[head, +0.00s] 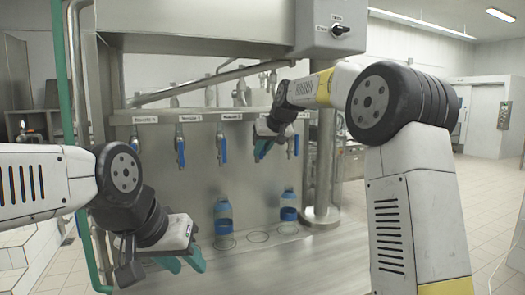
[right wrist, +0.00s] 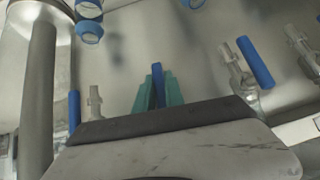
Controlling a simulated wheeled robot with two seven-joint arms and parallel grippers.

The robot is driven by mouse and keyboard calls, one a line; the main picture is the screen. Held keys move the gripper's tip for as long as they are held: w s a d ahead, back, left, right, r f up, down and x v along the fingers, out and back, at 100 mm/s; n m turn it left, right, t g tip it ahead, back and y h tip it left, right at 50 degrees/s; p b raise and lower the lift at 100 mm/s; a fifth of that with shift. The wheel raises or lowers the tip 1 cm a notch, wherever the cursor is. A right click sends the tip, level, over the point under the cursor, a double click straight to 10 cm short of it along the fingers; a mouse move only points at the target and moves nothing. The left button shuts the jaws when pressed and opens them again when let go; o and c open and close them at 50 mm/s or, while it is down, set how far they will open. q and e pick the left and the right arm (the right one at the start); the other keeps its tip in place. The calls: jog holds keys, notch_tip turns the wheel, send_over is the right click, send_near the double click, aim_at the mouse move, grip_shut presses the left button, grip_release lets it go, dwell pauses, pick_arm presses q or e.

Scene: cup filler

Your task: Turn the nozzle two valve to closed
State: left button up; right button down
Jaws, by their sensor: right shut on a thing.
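A row of nozzle valves with blue handles hangs below a steel ledge in the head view. My right gripper (head: 263,148) is at the second valve from the right; its label is hidden behind the gripper. In the right wrist view, the teal fingers (right wrist: 158,92) are shut on the blue valve handle (right wrist: 157,72), one on each side. The handle appears to hang downward in the head view. The valve body is hidden behind the gripper. My left gripper (head: 184,264) is open and empty, low at the left front of the counter.
Neighbouring handles are close on both sides: one at the right (head: 292,146) and one at the left (head: 223,148). Two blue bottles, left (head: 222,217) and right (head: 288,205), stand below on the counter (head: 290,245). A steel column (head: 325,165) rises at the right.

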jog(key=m+y, duration=0.1)
jog(key=y, duration=0.1)
jog(key=m+g+y, duration=0.1)
jog(key=y, duration=0.1)
jog(key=shift+s+a+r, duration=0.15)
jog(key=shift+a, duration=0.25)
jog(key=shift+s+a+r+m+y, duration=0.15)
jog(key=shift+r+m+y, duration=0.25)
jog(key=shift+m+y, duration=0.85)
jog(key=shift+s+a+r+m+y, duration=0.1)
jog(key=shift+a+r+m+y, duration=0.25)
jog(key=shift+m+y, duration=0.9)
jog(key=shift+s+a+r+m+y, duration=0.15)
jog(key=shift+r+m+y, duration=0.4)
jog(key=shift+y, duration=1.15)
jog(key=shift+w+f+m, duration=0.1)
jog(key=shift+m, duration=0.15)
jog(key=c, duration=1.4)
grip_release()
jog(key=shift+c, duration=0.2)
